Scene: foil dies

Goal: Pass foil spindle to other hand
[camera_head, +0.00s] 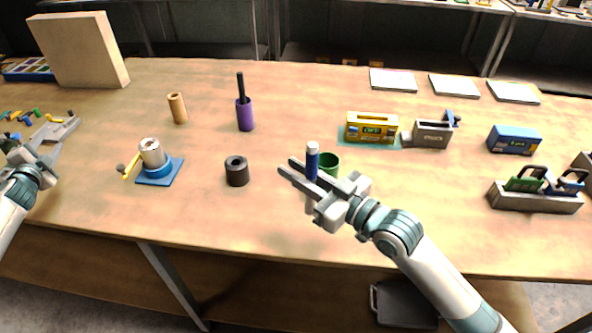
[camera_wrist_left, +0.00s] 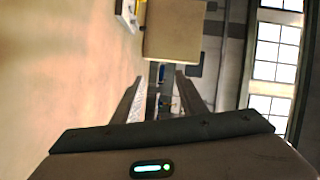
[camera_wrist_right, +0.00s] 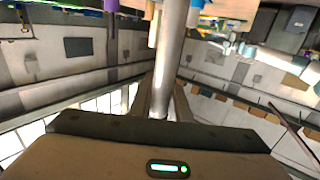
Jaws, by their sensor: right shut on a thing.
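The foil spindle (camera_head: 312,163), a slim rod with a blue section and a pale silver cap, stands upright in my right gripper (camera_head: 288,166). The right jaws are shut on it above the table's front half. In the right wrist view the spindle's silver shaft (camera_wrist_right: 172,60) runs between the fingers. The fingers hide part of it in the head view. My left gripper (camera_head: 48,138) is far off at the table's left end. Its fingers are apart and empty, as the left wrist view (camera_wrist_left: 165,90) also shows.
A green cup (camera_head: 330,160) is just behind the spindle. A black cylinder (camera_head: 237,173), a blue-based stand with a yellow handle (camera_head: 160,175), a purple holder (camera_head: 245,115) and a tan tube (camera_head: 177,108) stand between the grippers. A beige block (camera_head: 80,50) is at back left.

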